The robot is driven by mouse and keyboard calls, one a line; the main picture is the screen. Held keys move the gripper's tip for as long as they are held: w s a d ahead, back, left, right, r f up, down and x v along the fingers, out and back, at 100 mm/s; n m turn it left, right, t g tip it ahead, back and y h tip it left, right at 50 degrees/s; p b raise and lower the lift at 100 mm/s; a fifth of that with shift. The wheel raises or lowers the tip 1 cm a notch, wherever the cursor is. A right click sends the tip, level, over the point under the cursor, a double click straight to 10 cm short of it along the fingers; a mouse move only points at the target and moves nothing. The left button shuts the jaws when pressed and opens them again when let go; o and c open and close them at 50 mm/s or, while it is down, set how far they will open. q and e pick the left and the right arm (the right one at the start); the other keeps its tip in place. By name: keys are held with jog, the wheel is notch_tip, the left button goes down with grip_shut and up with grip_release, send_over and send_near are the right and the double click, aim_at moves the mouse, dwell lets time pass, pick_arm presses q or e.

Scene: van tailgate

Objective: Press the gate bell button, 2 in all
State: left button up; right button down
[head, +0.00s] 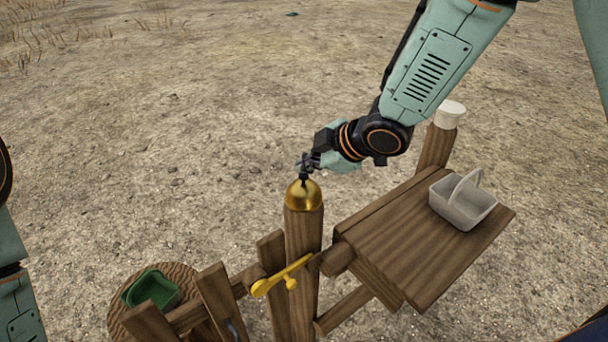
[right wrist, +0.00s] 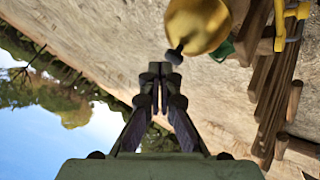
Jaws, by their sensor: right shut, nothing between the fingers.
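The gate bell is a shiny gold dome (head: 304,196) with a small dark button (head: 303,178) on top, capping a wooden post. In the right wrist view the gold dome (right wrist: 197,24) is at the top, with its dark button (right wrist: 175,54) pointing down-left. My right gripper (head: 305,164) is shut and empty, just above the button. In the right wrist view the closed fingertips (right wrist: 155,72) sit a little left of and below the button, with a gap in the picture; I cannot tell contact in the head view. My left gripper is outside the view.
A yellow latch handle (head: 282,277) is on the wooden gate below the bell. A wooden shelf (head: 400,245) at right holds a grey basket (head: 463,203). A white-topped post (head: 437,142) stands behind it. A green container (head: 153,289) sits on a round wooden top at lower left. Open gravel lies behind.

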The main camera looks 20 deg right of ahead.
aim_at(307, 177)
jog(key=shift+a+r, duration=0.1)
jog(key=shift+f+b, duration=0.35)
jog(key=shift+f, duration=0.25)
dwell(0.7)
jog(key=shift+r, duration=0.15)
jog(key=shift+s+r+p, duration=0.15)
jog(key=shift+r+p, duration=0.75)
jog(key=shift+p, duration=0.15)
notch_tip(307, 177, up, 5)
jog(key=p, duration=0.5)
jog(key=shift+r, duration=0.1)
dwell(1.6)
